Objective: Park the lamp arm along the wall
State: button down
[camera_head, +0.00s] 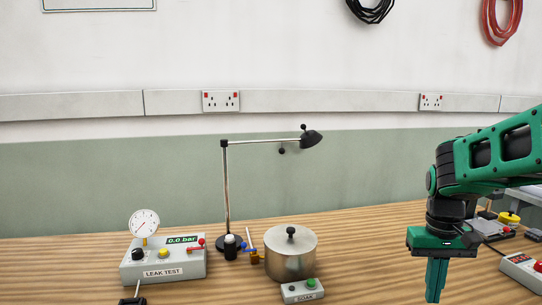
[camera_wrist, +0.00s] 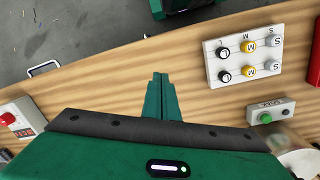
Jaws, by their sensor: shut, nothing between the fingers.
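The lamp stands at the back of the bench in the head view. Its upright post (camera_head: 227,190) rises from a dark round base (camera_head: 229,243). The lamp arm (camera_head: 265,141) runs from the post's top to the right and ends in a black lamp head (camera_head: 311,139) with a small knob on top. A dark ball hangs below the arm near the head. The wall (camera_head: 370,165) is behind the lamp. My gripper (camera_head: 435,290) points down at the right, well apart from the lamp. Its green fingers are together and empty in the wrist view (camera_wrist: 160,80).
A leak test box (camera_head: 163,268) with a gauge stands left of the lamp. A metal pot (camera_head: 291,256) and a small button box (camera_head: 302,291) stand right of its base. The wrist view shows a white panel with several knobs (camera_wrist: 243,50). Bench between pot and gripper is clear.

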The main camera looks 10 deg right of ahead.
jog(key=w+d+n+h, duration=0.1)
jog(key=w+d+h, duration=0.15)
jog(key=w, duration=0.55)
jog(key=w+d+n+h, duration=0.1)
jog(key=w+d, duration=0.2)
jog(key=w, duration=0.5)
jog(key=w+a+r+n+h, duration=0.2)
jog(key=w+r, duration=0.1)
jog(key=w, duration=0.4)
jog(key=w+a+r+n+h, duration=0.1)
jog(key=w+a+r+h, duration=0.15)
jog(key=w, duration=0.45)
jog(key=w+a+r+n+t+h, duration=0.2)
jog(key=w+a+r+t, duration=0.1)
jog(key=w+a+r, duration=0.4)
jog(key=w+a+r+n+t+h, duration=0.25)
jog(key=w+a, duration=0.25)
jog(key=a, duration=0.3)
jog(key=w+a+r+n+t+h, duration=0.1)
jog(key=w+a+r+n+t, duration=0.15)
jog(key=a, duration=0.75)
jog(key=w+a+r+n+t+h, duration=0.15)
jog(key=a+r, duration=0.25)
jog(key=a, duration=0.5)
jog(key=w+d+y, duration=0.1)
jog(key=w+d, duration=0.3)
jog(key=d, duration=0.4)
jog(key=shift+w+f+t, duration=0.2)
jog(key=shift+f+t, duration=0.15)
jog(key=shift+s, duration=0.7)
